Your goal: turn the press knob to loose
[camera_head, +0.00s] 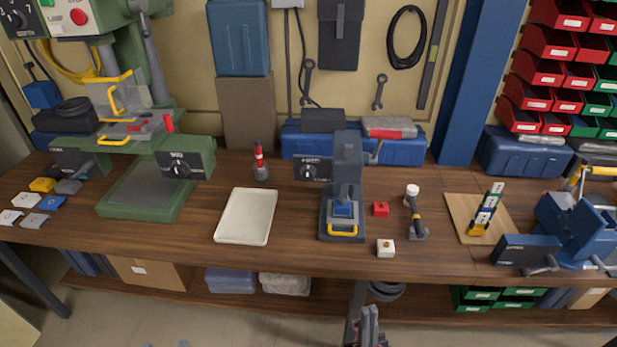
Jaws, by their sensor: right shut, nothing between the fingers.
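The press (347,155) is a dark blue-grey machine in the middle of the bench, with a yellow handle at its front base. Its knob (308,172) is a small round dial with a white mark on a dark panel at the press's left side. The lettering on the panel is too small to read. My right gripper (370,318) is low in front of the bench edge, shut and empty, well below and apart from the knob. My left gripper does not show clearly.
A cream tray (228,239) lies left of the press. A green machine (130,205) with another knob stands left, a blue vise (575,232) right. The bench front before the press is clear.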

